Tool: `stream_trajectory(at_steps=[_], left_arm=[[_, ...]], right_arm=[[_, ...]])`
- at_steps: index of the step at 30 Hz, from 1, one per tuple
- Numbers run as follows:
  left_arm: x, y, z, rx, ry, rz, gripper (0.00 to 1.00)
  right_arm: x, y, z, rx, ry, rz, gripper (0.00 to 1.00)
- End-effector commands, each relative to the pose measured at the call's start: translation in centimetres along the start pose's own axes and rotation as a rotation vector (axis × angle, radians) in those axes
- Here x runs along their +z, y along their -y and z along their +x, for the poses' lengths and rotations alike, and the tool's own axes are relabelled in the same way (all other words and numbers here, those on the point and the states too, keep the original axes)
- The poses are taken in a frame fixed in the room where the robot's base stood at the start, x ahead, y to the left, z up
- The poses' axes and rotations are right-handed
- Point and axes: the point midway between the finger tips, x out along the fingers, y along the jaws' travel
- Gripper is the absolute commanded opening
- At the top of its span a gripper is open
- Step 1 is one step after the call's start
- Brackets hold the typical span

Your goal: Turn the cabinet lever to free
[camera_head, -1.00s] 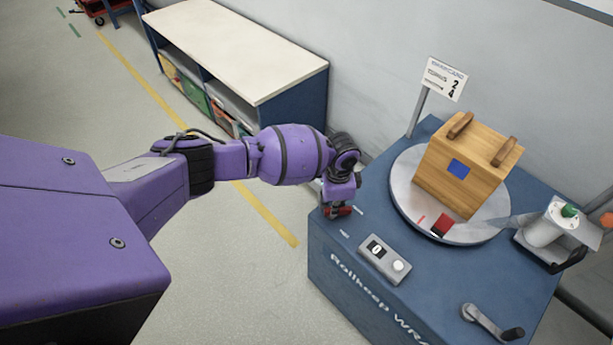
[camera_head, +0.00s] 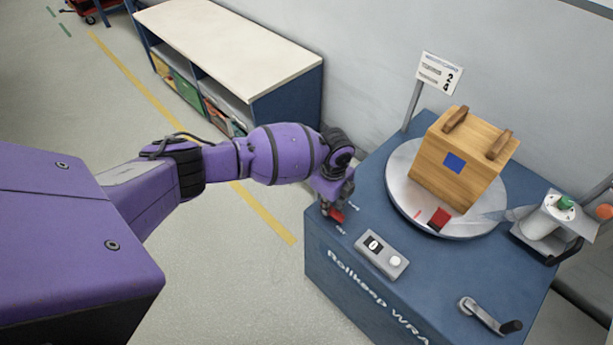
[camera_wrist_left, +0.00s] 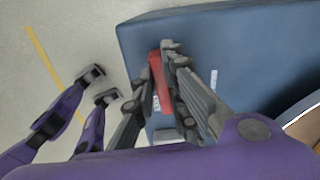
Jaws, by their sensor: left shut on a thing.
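The red cabinet lever (camera_head: 335,215) is on the near left corner of the blue cabinet's top (camera_head: 318,228). My left gripper (camera_head: 329,207) is on it from above, with its fingers closed around the lever. In the left wrist view, the red lever (camera_wrist_left: 159,82) lies lengthwise between the two dark fingers (camera_wrist_left: 160,95) of my left gripper. Small white markings sit beside the lever on the cabinet top; I cannot read them. The lever's pivot is hidden by the fingers. My right gripper does not show in the head view.
A wooden box (camera_head: 458,165) with two handles stands on a round grey turntable (camera_head: 412,200). A counter box (camera_head: 382,254), a crank (camera_head: 488,316) and a grey post unit (camera_head: 545,232) are also on the cabinet. A white-topped bench (camera_head: 230,50) stands behind; the floor between is open.

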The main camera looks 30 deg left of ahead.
Motion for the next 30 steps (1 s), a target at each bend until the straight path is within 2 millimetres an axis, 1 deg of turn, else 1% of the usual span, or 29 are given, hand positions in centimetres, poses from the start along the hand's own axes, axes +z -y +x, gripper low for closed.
stream_trajectory(at_steps=[8,22,23,27,30], left_arm=[[-0.13,0.18,-0.19,-0.003,-0.001,0.080,0.00],[-0.16,0.16,-0.20,-0.003,-0.001,0.094,0.00],[-0.16,0.16,-0.20,-0.002,-0.001,0.094,0.14],[-0.14,0.17,-0.20,-0.003,-0.001,0.093,0.31],[-0.10,0.19,-0.21,-0.003,0.000,0.092,0.31]], right_arm=[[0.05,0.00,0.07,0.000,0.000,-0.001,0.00],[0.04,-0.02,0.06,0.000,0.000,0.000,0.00],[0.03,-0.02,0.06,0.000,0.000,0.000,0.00],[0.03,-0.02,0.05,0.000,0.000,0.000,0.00],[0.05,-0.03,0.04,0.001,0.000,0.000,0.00]])
